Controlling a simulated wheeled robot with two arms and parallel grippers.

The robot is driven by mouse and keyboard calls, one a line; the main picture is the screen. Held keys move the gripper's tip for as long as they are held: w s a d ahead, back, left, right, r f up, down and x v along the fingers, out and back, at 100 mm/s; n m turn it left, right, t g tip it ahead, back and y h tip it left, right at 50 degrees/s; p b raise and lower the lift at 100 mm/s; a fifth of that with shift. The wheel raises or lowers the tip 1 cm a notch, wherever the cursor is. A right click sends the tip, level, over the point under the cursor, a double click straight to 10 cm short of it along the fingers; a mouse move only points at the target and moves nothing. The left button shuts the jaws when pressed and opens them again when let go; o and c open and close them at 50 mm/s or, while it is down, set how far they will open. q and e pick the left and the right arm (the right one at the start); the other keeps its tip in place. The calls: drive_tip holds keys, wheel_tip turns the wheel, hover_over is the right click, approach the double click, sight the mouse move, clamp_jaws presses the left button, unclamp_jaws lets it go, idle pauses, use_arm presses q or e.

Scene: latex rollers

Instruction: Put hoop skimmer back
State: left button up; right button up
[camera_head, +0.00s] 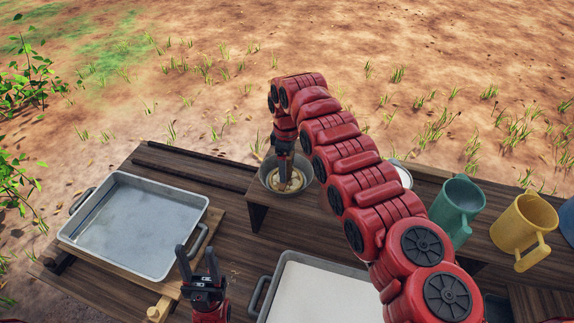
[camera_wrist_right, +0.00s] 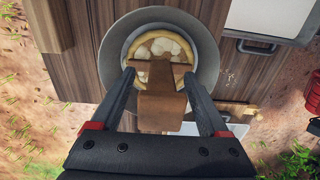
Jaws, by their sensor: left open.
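The hoop skimmer (camera_wrist_right: 160,100) has a brown wooden handle and a pale round hoop. Its hoop lies inside a grey bowl (camera_head: 266,172) on the raised plank, and its handle points up. My right gripper (camera_head: 285,152) reaches down over the bowl. In the right wrist view its fingertips (camera_wrist_right: 159,72) meet both sides of the handle. The bowl also shows there (camera_wrist_right: 112,60). Pale pieces show within the hoop. My left gripper (camera_head: 205,270) is open and empty, low in the head view, right of the metal tray.
A metal tray (camera_head: 186,232) stands on a wooden board at left. A second tray (camera_head: 268,312) with white contents is at the front, partly behind my right arm. A green mug (camera_head: 456,210) and a yellow mug (camera_head: 523,228) stand at right.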

drive_tip(key=shift+r, duration=0.1)
drive_tip(key=shift+r, duration=0.15)
wheel_tip(320, 180, up, 5)
drive_tip(key=b, duration=0.3)
drive_tip(key=shift+a+f, duration=0.15)
drive_tip(key=shift+f, duration=0.05)
wheel_tip(320, 180, up, 6)
drive_tip(key=p, duration=0.3)
drive_tip(key=shift+r+p, duration=0.2)
drive_tip(key=shift+p, duration=0.1)
drive_tip(key=shift+r+p, duration=0.5)
drive_tip(key=shift+p, duration=0.05)
drive_tip(key=shift+f, duration=0.1)
drive_tip(key=shift+s, duration=0.1)
